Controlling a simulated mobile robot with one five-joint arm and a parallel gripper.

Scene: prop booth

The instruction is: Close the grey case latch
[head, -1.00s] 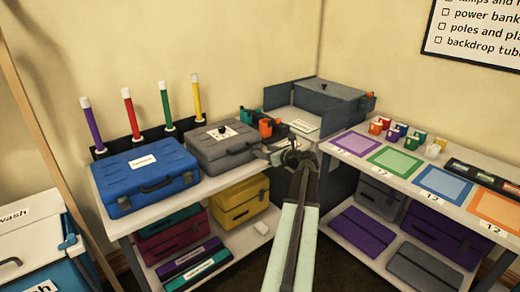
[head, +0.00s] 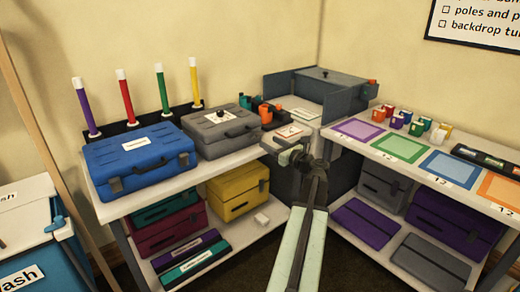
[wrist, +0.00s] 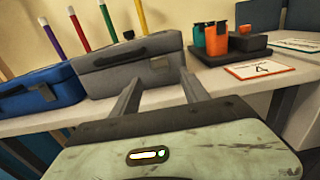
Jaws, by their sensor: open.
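The grey case (head: 215,142) lies with its lid down on the left bench, right of the blue case (head: 135,170). In the wrist view the grey case (wrist: 110,82) shows its dark handle (wrist: 118,52) and a small dark latch (wrist: 159,63) at the right of its front. I cannot tell how far the latch is folded. My gripper (head: 288,152) is in front of the bench, right of the grey case. Its two fingers (wrist: 160,76) are apart and empty, pointing towards the latch side, with a gap to the case.
Orange and teal blocks on a black base (wrist: 225,45) stand right of the grey case. A card marked 4 (wrist: 260,70) lies by the bench edge. Coloured poles (head: 125,95) stand behind the cases. A right bench (head: 400,150) holds coloured mats.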

